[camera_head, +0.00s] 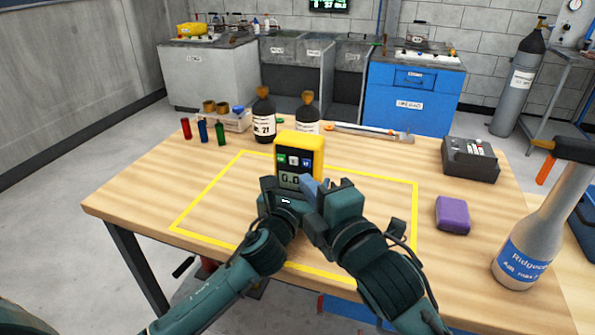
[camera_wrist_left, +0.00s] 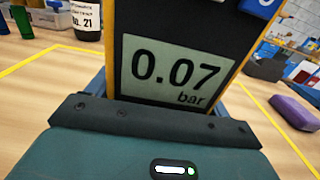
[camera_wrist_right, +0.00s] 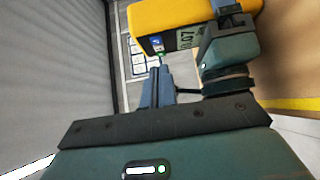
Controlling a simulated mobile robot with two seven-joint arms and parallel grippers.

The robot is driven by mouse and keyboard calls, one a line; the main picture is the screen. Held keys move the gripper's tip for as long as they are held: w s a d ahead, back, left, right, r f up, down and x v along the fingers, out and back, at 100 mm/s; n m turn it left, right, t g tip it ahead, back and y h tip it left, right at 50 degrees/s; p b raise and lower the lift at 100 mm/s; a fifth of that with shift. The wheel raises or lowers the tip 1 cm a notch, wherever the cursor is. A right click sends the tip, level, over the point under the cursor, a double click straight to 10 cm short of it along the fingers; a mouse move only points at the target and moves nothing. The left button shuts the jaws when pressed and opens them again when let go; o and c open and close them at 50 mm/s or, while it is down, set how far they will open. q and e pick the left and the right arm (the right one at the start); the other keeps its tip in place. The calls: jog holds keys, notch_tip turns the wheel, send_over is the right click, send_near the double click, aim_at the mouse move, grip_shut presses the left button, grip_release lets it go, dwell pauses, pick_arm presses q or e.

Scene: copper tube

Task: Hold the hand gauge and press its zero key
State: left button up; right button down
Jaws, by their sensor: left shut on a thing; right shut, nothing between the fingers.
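The yellow hand gauge (camera_head: 312,144) stands upright above the table, with a dark face, a row of small keys and a grey display. Its display in the left wrist view (camera_wrist_left: 175,72) reads 0.07 bar; part of a blue key shows at the top right. My left gripper (camera_head: 286,190) is shut on the gauge's lower part. My right gripper (camera_head: 309,184) is shut and empty, in front of the gauge face. In the right wrist view its closed fingertips (camera_wrist_right: 158,72) point at the key row of the gauge (camera_wrist_right: 185,16); I cannot tell whether they touch.
A yellow outline (camera_head: 200,190) marks the wooden table. Dark bottles (camera_head: 264,118) and small coloured cylinders (camera_head: 203,130) stand behind. At the right are a purple block (camera_head: 452,214), a dark device (camera_head: 470,160) and a large grey bottle (camera_head: 540,230). The outline's left part is clear.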

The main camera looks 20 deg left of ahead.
pick_arm(q)
jog(key=shift+f, duration=0.4)
pick_arm(e)
jog(key=x, duration=0.5)
pick_arm(q)
jog(key=shift+d, duration=0.1)
pick_arm(e)
jog(key=shift+w+d, duration=0.1)
jog(key=shift+w, duration=0.75)
jog(key=shift+f, duration=0.1)
jog(key=shift+d, duration=0.1)
send_near(298, 163)
jog(key=shift+s+d+r, duration=0.15)
jog(key=shift+s+d, duration=0.1)
jog(key=shift+s, duration=0.25)
jog(key=shift+s+d+r, duration=0.2)
jog(key=shift+s+d, duration=0.05)
jog(key=shift+s, duration=0.3)
